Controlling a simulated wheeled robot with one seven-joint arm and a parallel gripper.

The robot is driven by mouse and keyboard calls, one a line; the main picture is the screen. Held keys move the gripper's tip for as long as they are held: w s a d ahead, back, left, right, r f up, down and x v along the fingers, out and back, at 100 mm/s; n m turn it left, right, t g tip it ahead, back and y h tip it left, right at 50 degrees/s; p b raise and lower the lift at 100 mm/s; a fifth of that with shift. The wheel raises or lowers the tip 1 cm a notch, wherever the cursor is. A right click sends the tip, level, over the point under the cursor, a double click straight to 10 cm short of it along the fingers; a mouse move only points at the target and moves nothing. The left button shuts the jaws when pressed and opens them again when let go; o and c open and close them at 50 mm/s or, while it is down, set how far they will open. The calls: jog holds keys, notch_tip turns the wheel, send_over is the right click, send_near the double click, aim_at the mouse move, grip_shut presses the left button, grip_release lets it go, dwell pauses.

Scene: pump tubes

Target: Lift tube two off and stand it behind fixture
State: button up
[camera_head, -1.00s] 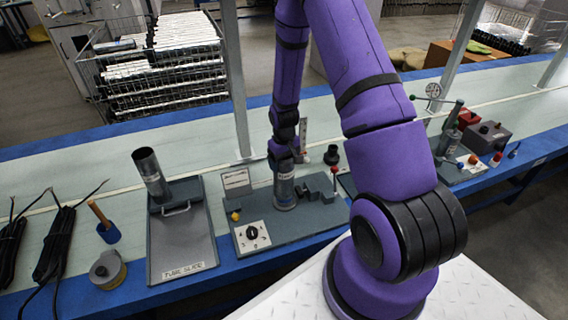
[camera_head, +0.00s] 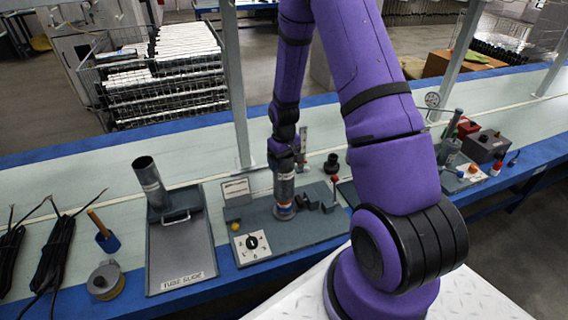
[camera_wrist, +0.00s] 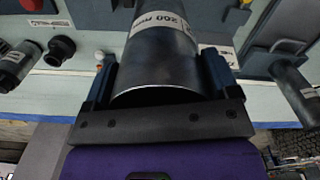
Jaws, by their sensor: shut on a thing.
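A grey metal tube (camera_head: 284,188) stands upright over the fixture plate (camera_head: 320,226), below my arm's end. My gripper (camera_head: 282,160) is shut around its upper part. In the wrist view my gripper (camera_wrist: 160,85) has one blue jaw on each side of the tube (camera_wrist: 160,58), with its open rim towards the camera and a white label on its side. A reddish band shows at the tube's foot in the head view; whether the foot is clear of its seat I cannot tell. The fixture carries a dial (camera_head: 252,245), a yellow knob and a red-tipped lever (camera_head: 334,186).
Another tube (camera_head: 150,182) leans on the tube slide (camera_head: 181,262) to the left. A small black knob (camera_head: 331,163) stands behind the fixture. A post (camera_head: 237,90) rises behind the fixture's left side. Pale bench surface (camera_head: 215,170) is bare around it.

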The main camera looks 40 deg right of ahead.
notch_tip(320, 180, up, 11)
dwell(2.2)
dwell(0.3)
